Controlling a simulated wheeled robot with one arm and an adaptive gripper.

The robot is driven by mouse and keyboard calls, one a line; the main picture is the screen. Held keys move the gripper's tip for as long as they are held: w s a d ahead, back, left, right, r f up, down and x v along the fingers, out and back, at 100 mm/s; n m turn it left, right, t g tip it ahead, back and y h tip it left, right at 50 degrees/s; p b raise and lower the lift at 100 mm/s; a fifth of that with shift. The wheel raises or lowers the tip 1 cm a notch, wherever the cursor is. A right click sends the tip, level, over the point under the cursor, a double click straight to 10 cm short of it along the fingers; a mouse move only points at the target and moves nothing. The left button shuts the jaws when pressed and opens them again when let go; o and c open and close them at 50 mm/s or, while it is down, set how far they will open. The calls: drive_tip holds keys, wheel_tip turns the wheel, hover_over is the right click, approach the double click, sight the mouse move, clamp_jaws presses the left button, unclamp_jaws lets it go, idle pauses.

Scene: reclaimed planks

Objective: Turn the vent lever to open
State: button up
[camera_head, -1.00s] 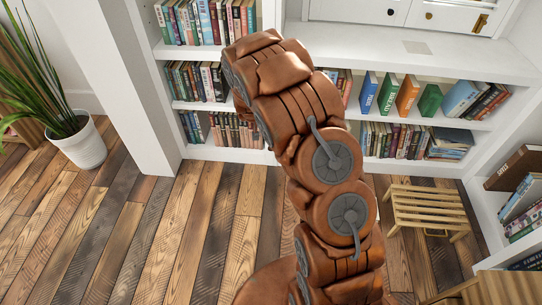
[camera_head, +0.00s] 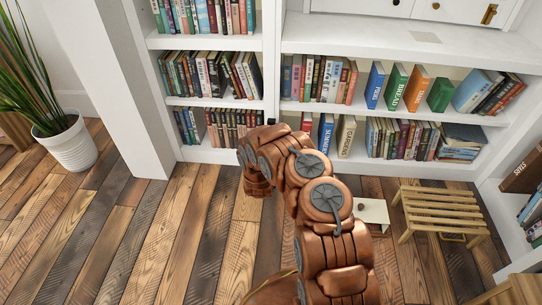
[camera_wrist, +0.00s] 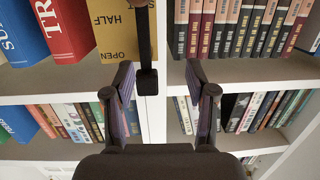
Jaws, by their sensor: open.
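In the wrist view a dark, upright bar that looks like the vent lever (camera_wrist: 144,40) hangs down in front of a white post, with a thicker block at its lower end. A yellow plate (camera_wrist: 115,35) just left of it reads HALF and, below that, OPEN; its top is cut off. My gripper (camera_wrist: 158,78) is open and empty. The bar's lower end appears between its two fingertips, nearer the left one; I cannot tell the depth between them. In the head view my arm hides the gripper, and I cannot make out the lever there.
White shelves (camera_head: 400,49) full of books stand behind, split by a white post. Books (camera_wrist: 68,30) stand close left of the plate, and more (camera_wrist: 240,28) to the right. A wooden stool (camera_head: 443,211) and a potted plant (camera_head: 68,143) flank open plank floor (camera_head: 150,235).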

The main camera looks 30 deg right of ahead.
wheel_tip(320, 180, down, 6)
drive_tip(key=s+h+b, duration=0.1)
drive_tip(key=s+b, duration=0.1)
drive_tip(key=s, duration=0.1)
drive_tip(key=w+d+f+t+b, duration=0.1)
drive_tip(key=w+d+b, duration=0.3)
drive_tip(key=w, duration=0.2)
drive_tip(key=shift+d+f+m+h, duration=0.15)
drive_tip(key=shift+m+h, duration=0.15)
drive_tip(key=shift+m, duration=0.1)
drive_tip(key=shift+w, duration=0.1)
clamp_jaws()
idle(0.3)
